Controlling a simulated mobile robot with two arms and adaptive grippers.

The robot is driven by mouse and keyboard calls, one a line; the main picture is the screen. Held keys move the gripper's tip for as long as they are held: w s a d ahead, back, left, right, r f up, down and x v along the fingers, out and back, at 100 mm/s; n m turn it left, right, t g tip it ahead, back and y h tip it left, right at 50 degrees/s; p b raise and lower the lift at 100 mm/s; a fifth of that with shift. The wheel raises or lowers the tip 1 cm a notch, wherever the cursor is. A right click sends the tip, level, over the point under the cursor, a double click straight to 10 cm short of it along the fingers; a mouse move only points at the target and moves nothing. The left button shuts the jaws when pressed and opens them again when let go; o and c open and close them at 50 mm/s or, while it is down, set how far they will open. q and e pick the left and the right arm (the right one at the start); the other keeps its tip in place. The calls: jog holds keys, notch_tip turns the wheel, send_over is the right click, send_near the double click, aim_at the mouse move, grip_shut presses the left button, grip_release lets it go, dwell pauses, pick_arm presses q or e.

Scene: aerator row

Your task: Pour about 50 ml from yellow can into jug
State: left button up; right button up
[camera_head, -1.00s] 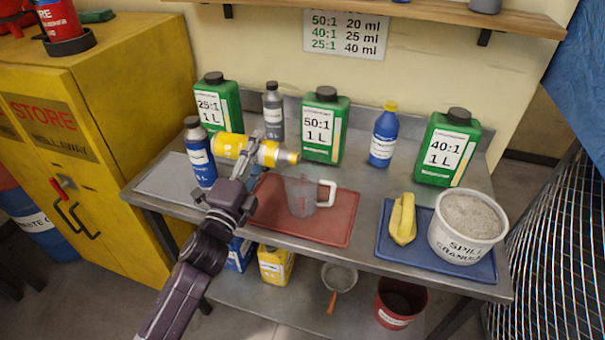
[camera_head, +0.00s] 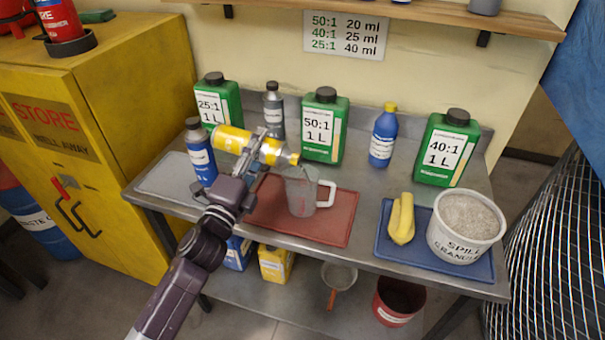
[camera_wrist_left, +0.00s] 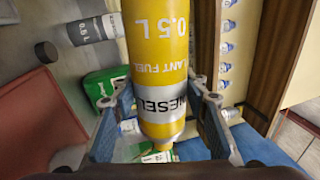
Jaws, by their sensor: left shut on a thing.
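The clear jug (camera_head: 300,193) stands upright on the red mat (camera_head: 336,228), handle to the right. The can's neck is just above the jug's rim at its left side. I cannot make out any liquid. My right gripper is not in view.
Green containers (camera_head: 326,125), a grey bottle (camera_head: 273,110) and blue bottles (camera_head: 383,136) stand along the back and left of the bench. Yellow gloves (camera_head: 402,219) and a white bucket (camera_head: 466,226) are on the blue tray (camera_head: 480,271) at right.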

pick_arm(q)
jog(key=shift+w+a+r, duration=0.1)
jog(key=shift+w+a, duration=0.1)
jog(key=shift+a, duration=0.3)
dwell(0.3)
jog(key=shift+r+m+p, duration=0.3)
jog(key=shift+m+p, duration=0.1)
jog(key=shift+m, duration=0.1)
dwell(1.4)
jog(key=shift+f, duration=0.15)
